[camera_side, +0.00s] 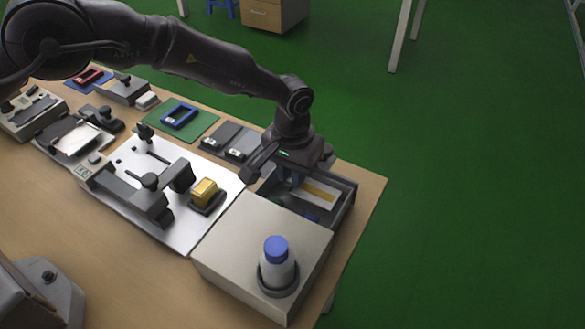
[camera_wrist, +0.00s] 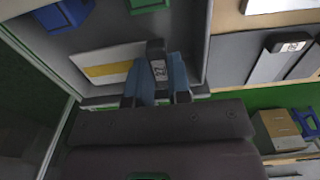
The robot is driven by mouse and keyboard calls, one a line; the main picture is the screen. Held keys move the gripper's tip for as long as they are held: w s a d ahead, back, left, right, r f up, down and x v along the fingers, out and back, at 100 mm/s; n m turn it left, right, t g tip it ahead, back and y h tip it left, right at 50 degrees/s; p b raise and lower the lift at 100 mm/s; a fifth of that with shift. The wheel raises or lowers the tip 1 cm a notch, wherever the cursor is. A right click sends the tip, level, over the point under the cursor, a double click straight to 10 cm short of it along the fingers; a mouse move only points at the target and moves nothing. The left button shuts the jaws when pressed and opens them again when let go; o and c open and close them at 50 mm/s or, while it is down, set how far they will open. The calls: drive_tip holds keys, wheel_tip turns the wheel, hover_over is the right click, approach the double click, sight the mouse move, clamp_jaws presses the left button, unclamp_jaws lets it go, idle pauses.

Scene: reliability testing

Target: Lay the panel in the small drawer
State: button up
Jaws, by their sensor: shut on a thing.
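My gripper (camera_side: 291,178) points down over the open grey drawer (camera_side: 347,203), which extends from the beige box. In the wrist view, the blue fingers of my gripper (camera_wrist: 162,82) are shut on a dark panel (camera_wrist: 156,48) with a white label, seen nearly end-on. In the side view the held panel is mostly hidden by my gripper. The drawer wall (camera_wrist: 209,25) shows to the right of the fingers. A white and yellow flat piece (camera_wrist: 108,66) lies inside the drawer, beside the held panel. I cannot tell whether the panel touches the drawer floor.
Blue items (camera_wrist: 65,14) lie elsewhere in the drawer. A blue-capped white bottle (camera_side: 278,265) stands on the beige box (camera_side: 235,240). Two dark labelled panels (camera_side: 221,135) lie on the table behind. A yellow block (camera_side: 205,190) sits on the white plate fixture (camera_side: 190,235).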

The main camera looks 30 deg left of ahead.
drive_tip(key=shift+f, duration=1.65)
idle(0.6)
drive_tip(key=o, duration=0.9)
drive_tip(key=shift+r, duration=3.05)
